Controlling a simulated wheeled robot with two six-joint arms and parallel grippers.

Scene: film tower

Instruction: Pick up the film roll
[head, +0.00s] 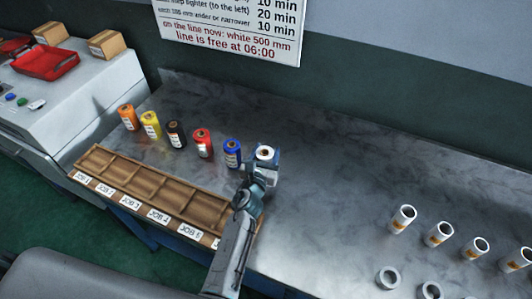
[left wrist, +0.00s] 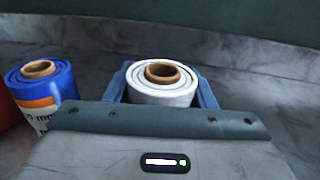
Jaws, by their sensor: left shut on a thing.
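A row of upright film rolls stands on the grey metal table. From left they are orange (head: 127,117), yellow (head: 150,125), black (head: 176,134), red (head: 202,143), blue (head: 232,153) and a white film roll (head: 265,153). My left gripper (head: 266,167) is shut on the white film roll, its fingers on either side of it. In the left wrist view the white roll (left wrist: 162,82) sits between the blue fingers, its lower part hidden by the gripper body. The blue roll (left wrist: 42,92) stands to its left, apart. My right gripper is not in view.
A wooden tray (head: 150,182) with JOB labels lies along the table's front edge, beside my left arm. Several white rolls (head: 438,234) and rings (head: 389,278) stand at the right. A machine with a red tray (head: 47,62) is at the left. The table's back middle is clear.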

